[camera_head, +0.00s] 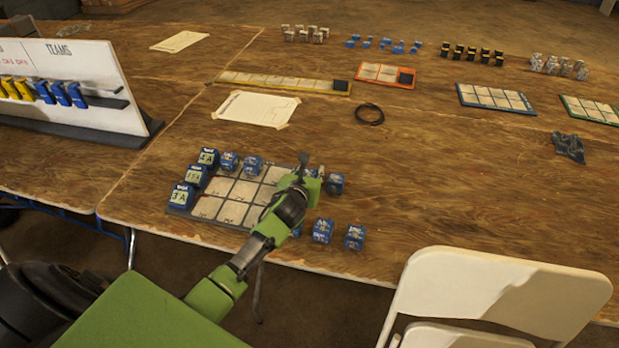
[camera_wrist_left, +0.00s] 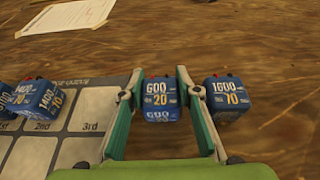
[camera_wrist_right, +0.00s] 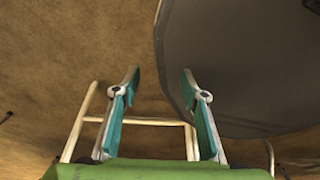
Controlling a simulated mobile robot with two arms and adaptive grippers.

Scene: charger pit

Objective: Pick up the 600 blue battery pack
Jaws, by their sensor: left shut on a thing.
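The 600 blue battery pack (camera_wrist_left: 161,98), labelled 600 and 20, sits between the fingers of my left gripper (camera_wrist_left: 157,85) in the left wrist view. The left gripper is shut on it. In the head view my left gripper (camera_head: 307,176) is over the right edge of the board, and the pack is mostly hidden by it. A blue 1600 pack (camera_wrist_left: 227,95) stands just right of the right finger; it also shows in the head view (camera_head: 335,183). My right gripper (camera_wrist_right: 161,80) is open and empty in its wrist view.
A gridded board (camera_head: 208,207) lies on the wooden table with blue packs along its left and back edges. Blue packs (camera_head: 322,230) stand in front of its right side. A white chair (camera_head: 500,285) is at the front right.

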